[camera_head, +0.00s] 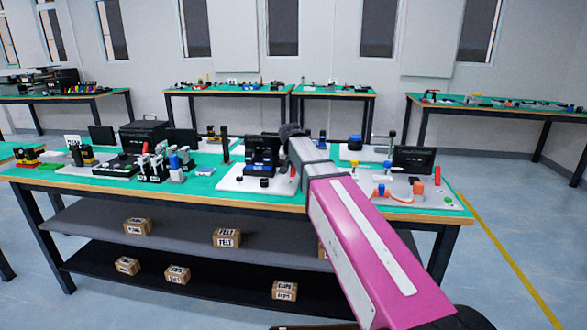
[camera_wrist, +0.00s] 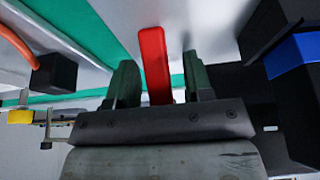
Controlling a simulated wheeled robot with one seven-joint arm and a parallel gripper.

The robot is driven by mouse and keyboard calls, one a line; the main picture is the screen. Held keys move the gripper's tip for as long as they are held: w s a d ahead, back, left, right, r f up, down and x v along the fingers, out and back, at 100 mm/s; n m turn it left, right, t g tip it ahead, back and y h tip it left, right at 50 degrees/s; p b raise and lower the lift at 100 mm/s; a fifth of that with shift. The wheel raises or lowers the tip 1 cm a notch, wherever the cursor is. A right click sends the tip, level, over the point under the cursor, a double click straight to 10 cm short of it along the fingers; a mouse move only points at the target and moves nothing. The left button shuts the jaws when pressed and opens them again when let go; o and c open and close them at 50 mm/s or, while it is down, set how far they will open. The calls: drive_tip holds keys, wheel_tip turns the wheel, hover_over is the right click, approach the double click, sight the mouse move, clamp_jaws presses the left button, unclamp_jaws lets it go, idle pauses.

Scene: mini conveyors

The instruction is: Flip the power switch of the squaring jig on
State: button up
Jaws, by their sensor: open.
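In the wrist view, a red lever (camera_wrist: 152,55), which looks like the power switch, stands between the two fingers of my gripper (camera_wrist: 160,62). The fingers are apart, with a gap on each side of the lever. The lever's lower end in that picture is hidden by my gripper's body. In the head view, a small red piece (camera_head: 293,171) shows beside a black and blue device (camera_head: 262,156) on a white base plate (camera_head: 238,183), likely the squaring jig. My arm covers part of this area, and the fingertips are not clear there.
The green bench top (camera_head: 208,186) holds black and blue fixtures (camera_head: 152,165) at the left. Another white plate (camera_head: 440,200) at the right carries orange and blue parts and a black panel (camera_head: 413,160). In the wrist view, a dark block with blue (camera_wrist: 295,55) is close at the right.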

clamp_jaws()
drive_tip(key=shift+s+r+t, duration=0.1)
drive_tip(key=shift+s+t, duration=0.35)
drive_tip(key=shift+t, duration=0.25)
drive_tip(key=shift+s+a+r+t+h, duration=0.15)
drive_tip(key=shift+t+h, duration=0.1)
drive_tip(key=shift+t, duration=0.45)
drive_tip(key=shift+s+r+t+h, duration=0.15)
drive_tip(key=shift+t+h, duration=0.1)
drive_tip(key=shift+t, duration=0.45)
drive_tip(key=shift+w, duration=0.1)
unclamp_jaws()
drive_tip(key=v, duration=1.1)
drive_tip(key=shift+f, duration=0.1)
